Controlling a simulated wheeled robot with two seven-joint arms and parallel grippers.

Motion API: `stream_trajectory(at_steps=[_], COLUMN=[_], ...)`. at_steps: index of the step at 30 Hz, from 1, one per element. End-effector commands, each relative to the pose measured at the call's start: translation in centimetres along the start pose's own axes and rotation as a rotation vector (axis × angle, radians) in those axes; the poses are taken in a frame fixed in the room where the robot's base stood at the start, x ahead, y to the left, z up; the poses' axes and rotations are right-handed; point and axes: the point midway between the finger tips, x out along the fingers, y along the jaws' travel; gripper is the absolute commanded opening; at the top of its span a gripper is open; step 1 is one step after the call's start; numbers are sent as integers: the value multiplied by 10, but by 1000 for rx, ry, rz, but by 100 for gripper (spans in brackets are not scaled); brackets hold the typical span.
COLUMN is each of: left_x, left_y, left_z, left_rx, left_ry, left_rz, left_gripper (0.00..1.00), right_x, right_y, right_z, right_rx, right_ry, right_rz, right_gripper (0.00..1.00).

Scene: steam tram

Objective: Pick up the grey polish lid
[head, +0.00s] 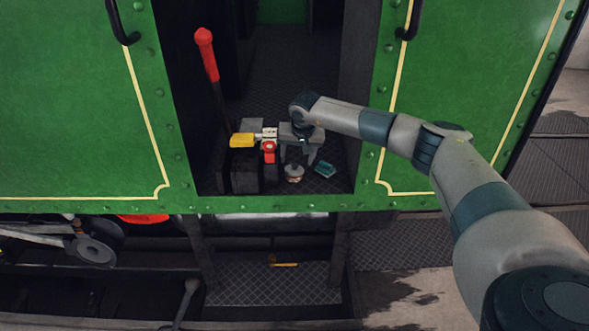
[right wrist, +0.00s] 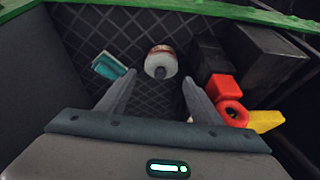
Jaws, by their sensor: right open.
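A round tin with a pale grey top, which looks like the grey polish lid (right wrist: 161,65), stands on the dark tread-plate floor just inside the tram doorway. A dark knob sits on the lid, and a reddish band shows on the tin below it. The lid also shows small in the head view (head: 294,168). My right gripper (head: 301,161) is above it, pointing down, open and empty. In the right wrist view its two fingers (right wrist: 159,85) stand apart, with the lid ahead between their tips and not visibly touched. My left gripper is not in view.
A teal item (head: 324,170) lies right of the tin. Dark blocks (head: 244,175), a red ring-shaped part (head: 268,151) and a yellow part (head: 242,140) stand close on the left. A red-topped lever (head: 205,45) rises behind. Green tram panels (head: 470,90) flank the doorway.

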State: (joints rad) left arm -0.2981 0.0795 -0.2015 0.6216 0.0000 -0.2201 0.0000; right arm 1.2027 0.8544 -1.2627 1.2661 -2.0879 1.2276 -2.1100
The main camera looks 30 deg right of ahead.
Motion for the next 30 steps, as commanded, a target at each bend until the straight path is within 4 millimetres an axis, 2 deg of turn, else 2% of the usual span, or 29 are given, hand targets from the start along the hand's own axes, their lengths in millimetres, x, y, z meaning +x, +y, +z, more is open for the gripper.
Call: stream_trajectory(at_steps=[5, 11, 18, 30], left_x=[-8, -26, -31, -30], left_y=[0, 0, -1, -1], left_z=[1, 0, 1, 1], left_rx=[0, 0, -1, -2], left_ry=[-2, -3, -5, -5], left_rz=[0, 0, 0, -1], left_gripper=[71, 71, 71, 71], right_x=[6, 26, 49, 52], right_y=[0, -2, -2, -2], right_z=[3, 10, 11, 11], right_rx=[0, 0, 0, 0], right_ry=[-2, -4, -1, 0], right_rz=[2, 3, 0, 0], right_gripper=[59, 59, 59, 59])
